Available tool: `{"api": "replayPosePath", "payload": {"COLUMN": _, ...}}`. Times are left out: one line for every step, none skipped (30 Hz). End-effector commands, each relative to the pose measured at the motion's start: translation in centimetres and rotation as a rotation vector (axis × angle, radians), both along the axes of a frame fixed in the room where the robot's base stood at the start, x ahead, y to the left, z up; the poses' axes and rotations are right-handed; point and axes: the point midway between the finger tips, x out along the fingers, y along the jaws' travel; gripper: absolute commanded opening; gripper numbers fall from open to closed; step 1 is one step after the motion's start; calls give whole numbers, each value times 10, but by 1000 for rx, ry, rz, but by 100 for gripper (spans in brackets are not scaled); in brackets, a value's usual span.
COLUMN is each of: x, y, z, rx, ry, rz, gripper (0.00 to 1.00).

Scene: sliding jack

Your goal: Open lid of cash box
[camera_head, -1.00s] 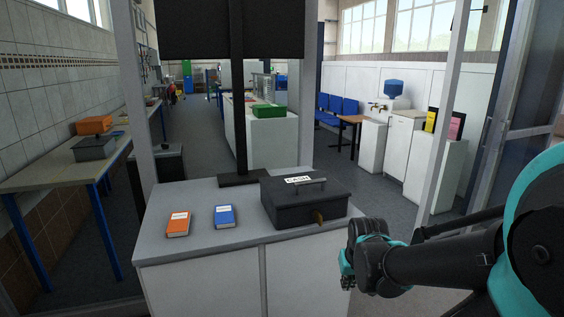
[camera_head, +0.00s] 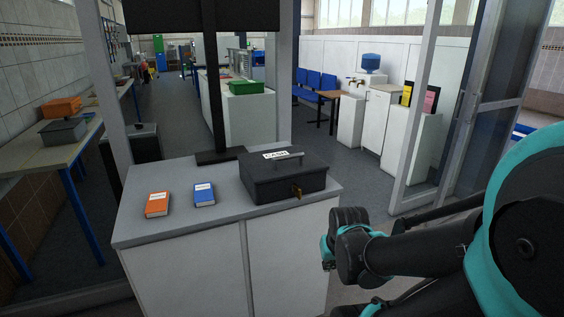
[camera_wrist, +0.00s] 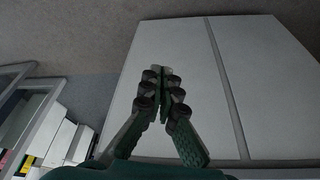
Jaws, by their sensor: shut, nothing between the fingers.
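The cash box (camera_head: 283,183) is black, with a white label and a handle on its lid. It stands on the right part of the grey counter top, and its lid is shut. A small brass-coloured piece (camera_head: 297,190) shows on its front face. My gripper (camera_head: 331,250) is to the right of the counter's front, lower than the box and apart from it. In the wrist view my gripper (camera_wrist: 163,75) has its fingers together and empty, over the counter's white front panels (camera_wrist: 185,60). The box is not in the wrist view.
An orange book (camera_head: 157,205) and a blue book (camera_head: 204,194) lie left of the box on the counter (camera_head: 180,228). A black stand (camera_head: 216,156) rises behind it. A glass door frame (camera_head: 425,110) stands on the right. Floor is open right of the counter.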

Motion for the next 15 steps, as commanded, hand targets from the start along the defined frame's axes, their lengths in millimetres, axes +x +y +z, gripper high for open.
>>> {"api": "replayPosePath", "payload": {"x": 1, "y": 0, "z": 1, "rx": 1, "ry": 0, "rz": -2, "gripper": 7}}
{"api": "replayPosePath", "payload": {"x": 3, "y": 0, "z": 2, "rx": 3, "ry": 1, "rz": -5, "gripper": 11}}
{"api": "replayPosePath", "payload": {"x": 7, "y": 1, "z": 6, "rx": 8, "ry": 2, "rz": -16, "gripper": 16}}
{"api": "replayPosePath", "payload": {"x": 12, "y": 1, "z": 9, "rx": 14, "ry": 3, "rz": -27, "gripper": 20}}
{"api": "replayPosePath", "payload": {"x": 19, "y": 2, "z": 15, "rx": 21, "ry": 5, "rz": -44, "gripper": 24}}
{"api": "replayPosePath", "payload": {"x": 30, "y": 4, "z": 25, "rx": 35, "ry": 8, "rz": -74, "gripper": 29}}
{"api": "replayPosePath", "payload": {"x": 41, "y": 5, "z": 34, "rx": 48, "ry": 11, "rz": -101, "gripper": 32}}
{"api": "replayPosePath", "payload": {"x": 53, "y": 7, "z": 45, "rx": 63, "ry": 14, "rz": -133, "gripper": 34}}
{"api": "replayPosePath", "payload": {"x": 69, "y": 9, "z": 61, "rx": 85, "ry": 20, "rz": -181, "gripper": 34}}
{"api": "replayPosePath", "payload": {"x": 83, "y": 11, "z": 74, "rx": 103, "ry": 25, "rz": -221, "gripper": 34}}
{"api": "replayPosePath", "payload": {"x": 96, "y": 14, "z": 88, "rx": 121, "ry": 30, "rz": -263, "gripper": 34}}
{"api": "replayPosePath", "payload": {"x": 112, "y": 17, "z": 108, "rx": 144, "ry": 37, "rz": -319, "gripper": 34}}
{"api": "replayPosePath", "payload": {"x": 124, "y": 19, "z": 122, "rx": 162, "ry": 43, "rz": -361, "gripper": 34}}
{"api": "replayPosePath", "payload": {"x": 135, "y": 22, "z": 137, "rx": 179, "ry": 48, "rz": -402, "gripper": 34}}
{"api": "replayPosePath", "payload": {"x": 149, "y": 26, "z": 156, "rx": 202, "ry": 55, "rz": -458, "gripper": 34}}
